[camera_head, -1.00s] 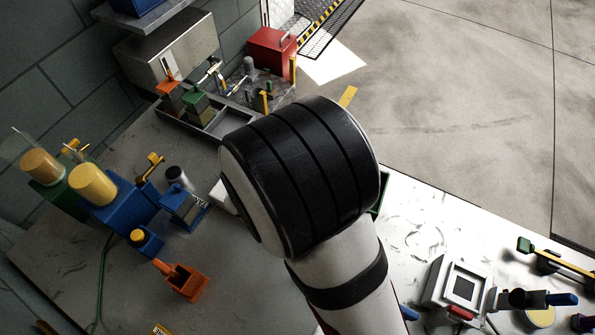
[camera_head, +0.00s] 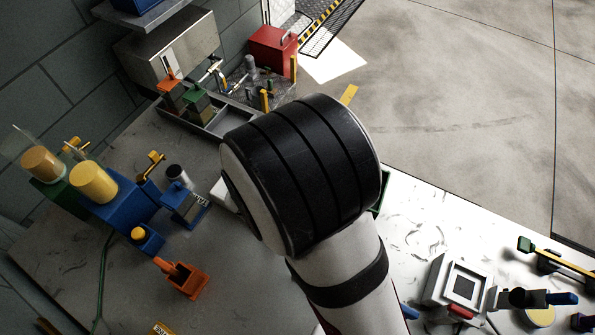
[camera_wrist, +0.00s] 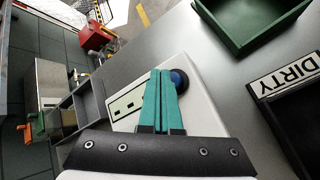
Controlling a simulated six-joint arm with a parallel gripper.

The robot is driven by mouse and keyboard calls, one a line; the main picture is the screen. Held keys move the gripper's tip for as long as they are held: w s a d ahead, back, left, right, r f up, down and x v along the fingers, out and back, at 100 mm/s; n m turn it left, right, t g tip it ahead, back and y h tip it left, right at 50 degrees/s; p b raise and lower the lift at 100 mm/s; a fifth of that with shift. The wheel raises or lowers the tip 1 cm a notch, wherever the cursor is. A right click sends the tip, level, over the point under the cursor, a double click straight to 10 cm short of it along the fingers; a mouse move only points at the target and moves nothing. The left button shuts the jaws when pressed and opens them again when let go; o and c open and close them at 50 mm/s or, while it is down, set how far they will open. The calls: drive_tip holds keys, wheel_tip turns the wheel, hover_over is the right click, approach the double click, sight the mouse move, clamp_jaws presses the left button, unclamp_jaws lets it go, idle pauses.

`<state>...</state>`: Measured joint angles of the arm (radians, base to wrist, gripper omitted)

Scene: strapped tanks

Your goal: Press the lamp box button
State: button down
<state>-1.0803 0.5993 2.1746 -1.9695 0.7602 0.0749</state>
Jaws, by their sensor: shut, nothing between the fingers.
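A white box (camera_wrist: 197,108) lies under my gripper in the wrist view. It has a pale panel with dark slots (camera_wrist: 126,102) and a round blue button with a dark rim (camera_wrist: 180,80). My gripper (camera_wrist: 164,72) is shut and empty, its teal fingers side by side. Its tips overlap the button's left part in the picture; I cannot tell whether they touch it. In the head view my arm hides the gripper and most of the white box (camera_head: 223,195). No label shows which box is the lamp box. A small blue box (camera_head: 148,240) with a yellow dome stands farther left.
A green tray (camera_wrist: 250,25) and a black tray with a "DIRTY" label (camera_wrist: 290,82) are right of the white box. A grey divided tray (camera_head: 213,122) and a red box (camera_head: 272,48) are at the back. An orange holder (camera_head: 183,281) stands front left.

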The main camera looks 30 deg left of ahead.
drive_tip(key=shift+f, duration=0.2)
idle(0.5)
drive_tip(key=shift+f, duration=0.25)
drive_tip(key=shift+f, duration=0.5)
idle(0.6)
drive_tip(key=shift+r, duration=0.95)
drive_tip(key=shift+r, duration=2.5)
